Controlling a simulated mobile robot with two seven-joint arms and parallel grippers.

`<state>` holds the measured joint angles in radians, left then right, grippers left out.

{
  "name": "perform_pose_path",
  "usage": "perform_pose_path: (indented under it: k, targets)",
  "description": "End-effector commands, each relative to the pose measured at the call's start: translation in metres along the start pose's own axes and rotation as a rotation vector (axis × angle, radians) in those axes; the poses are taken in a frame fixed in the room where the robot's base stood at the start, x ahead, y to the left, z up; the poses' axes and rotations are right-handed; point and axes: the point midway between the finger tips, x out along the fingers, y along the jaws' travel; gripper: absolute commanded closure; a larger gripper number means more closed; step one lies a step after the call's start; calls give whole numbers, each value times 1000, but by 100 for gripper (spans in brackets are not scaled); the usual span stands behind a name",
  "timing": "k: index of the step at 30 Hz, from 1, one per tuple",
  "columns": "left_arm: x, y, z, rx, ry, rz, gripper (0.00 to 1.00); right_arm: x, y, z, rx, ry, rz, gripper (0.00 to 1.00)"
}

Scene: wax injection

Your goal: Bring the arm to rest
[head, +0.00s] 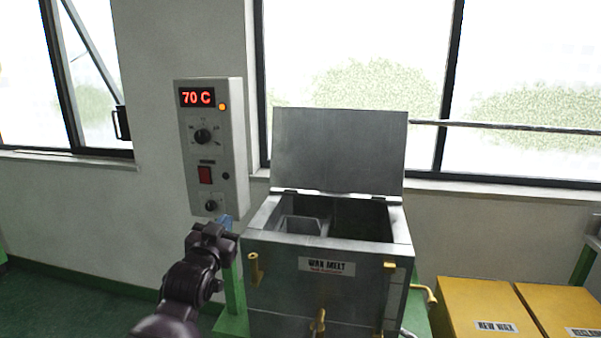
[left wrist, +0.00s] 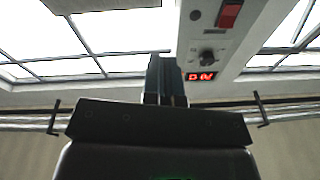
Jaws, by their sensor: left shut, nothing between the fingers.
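My left arm comes up from the bottom left in the head view. Its gripper (head: 226,222) is shut and empty, just under the lower knob of the grey control box (head: 228,150) and left of the wax melt tank (head: 281,262). In the left wrist view the shut fingers (left wrist: 167,78) point toward the control box (left wrist: 222,45), which appears upside down. Whether they touch the box cannot be told. The box's red display reads 70 C in the head view. My right gripper is not in view.
The tank's lid (head: 338,150) stands open, and a compartment shows inside. Brass handles stick out from the tank's front and side. Yellow boxes (head: 480,300), one labelled NEW WAX, stand at the lower right. Windows (head: 350,60) line the wall. Green floor (head: 60,290) is clear at the left.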

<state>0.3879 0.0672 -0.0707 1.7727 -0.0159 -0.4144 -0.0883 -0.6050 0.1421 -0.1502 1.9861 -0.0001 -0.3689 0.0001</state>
Motion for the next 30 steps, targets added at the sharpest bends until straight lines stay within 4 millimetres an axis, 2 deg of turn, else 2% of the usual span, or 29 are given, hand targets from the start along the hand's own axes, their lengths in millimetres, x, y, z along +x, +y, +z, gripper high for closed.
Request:
perform_pose_path:
  k: [1, 3, 8, 15, 20, 24, 27, 30]
  targets:
    - [-18, -2, 22, -21, -28, -3, 100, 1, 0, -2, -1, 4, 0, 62]
    - [-41, -3, 46, -49, -59, -7, 100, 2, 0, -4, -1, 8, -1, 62]
    - [-98, -4, 99, -92, -143, -18, 100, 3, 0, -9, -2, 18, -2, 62]
    - [-192, -3, 171, -113, -295, -33, 100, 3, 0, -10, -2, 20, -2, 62]
    - [-262, 0, 214, -120, -419, -42, 100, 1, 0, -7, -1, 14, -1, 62]
    - [-326, 4, 249, -129, -539, -51, 100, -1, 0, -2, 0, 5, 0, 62]
    - [-366, 7, 269, -134, -617, -58, 100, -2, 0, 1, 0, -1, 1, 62]
    - [-396, 8, 281, -138, -671, -64, 100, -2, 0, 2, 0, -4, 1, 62]
